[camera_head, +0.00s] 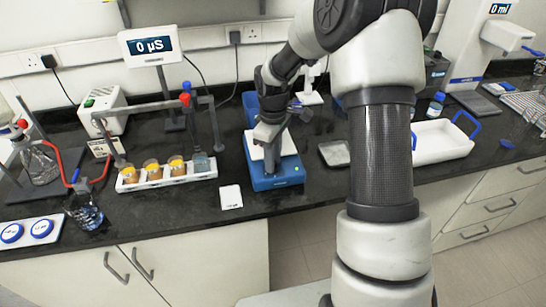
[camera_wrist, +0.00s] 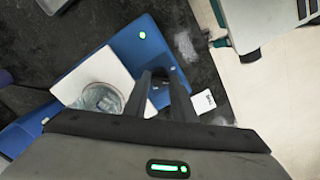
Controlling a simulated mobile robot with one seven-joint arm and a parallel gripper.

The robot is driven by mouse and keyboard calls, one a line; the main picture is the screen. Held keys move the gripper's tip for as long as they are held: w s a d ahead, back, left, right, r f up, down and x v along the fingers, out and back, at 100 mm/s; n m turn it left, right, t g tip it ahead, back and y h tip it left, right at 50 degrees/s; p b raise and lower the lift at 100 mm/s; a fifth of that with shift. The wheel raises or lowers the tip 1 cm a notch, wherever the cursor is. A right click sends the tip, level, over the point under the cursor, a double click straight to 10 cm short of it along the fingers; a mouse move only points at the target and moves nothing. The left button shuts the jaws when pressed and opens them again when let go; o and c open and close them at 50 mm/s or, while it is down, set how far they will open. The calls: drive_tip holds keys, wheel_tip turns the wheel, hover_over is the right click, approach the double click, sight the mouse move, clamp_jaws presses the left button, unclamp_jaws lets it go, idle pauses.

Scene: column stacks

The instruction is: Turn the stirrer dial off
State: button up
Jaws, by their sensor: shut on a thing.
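The stirrer is a low blue box with a white square top plate. It stands near the bench's front edge in the head view (camera_head: 275,182) and shows large in the wrist view (camera_wrist: 115,42). A small green light (camera_wrist: 142,35) glows on it. A clear glass vessel (camera_wrist: 100,97) stands on the white plate (camera_wrist: 92,72). My gripper (camera_head: 268,143) reaches down over the stirrer. In the wrist view its dark fingers (camera_wrist: 160,76) come together at the stirrer's front part, beside the plate. They are shut on the dial, which they hide.
Left of the stirrer stands a white rack (camera_head: 168,178) with several jars. A small white card (camera_head: 231,197) lies on the bench between them. A metal tray (camera_head: 335,153) and a white tray with blue handles (camera_head: 441,139) stand to the right. A meter (camera_head: 152,47) stands behind.

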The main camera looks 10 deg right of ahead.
drive_tip(key=n+p, duration=0.1)
drive_tip(key=n, duration=0.3)
drive_tip(key=shift+w+r, duration=0.1)
drive_tip(key=shift+r, duration=0.1)
drive_tip(key=shift+n+p, duration=0.8)
drive_tip(key=shift+n, duration=1)
drive_tip(key=shift+f, duration=0.1)
drive_tip(key=o, duration=0.8)
wheel_tip(320, 180, up, 17)
drive_tip(key=shift+r, duration=0.2)
drive_tip(key=shift+r, duration=0.1)
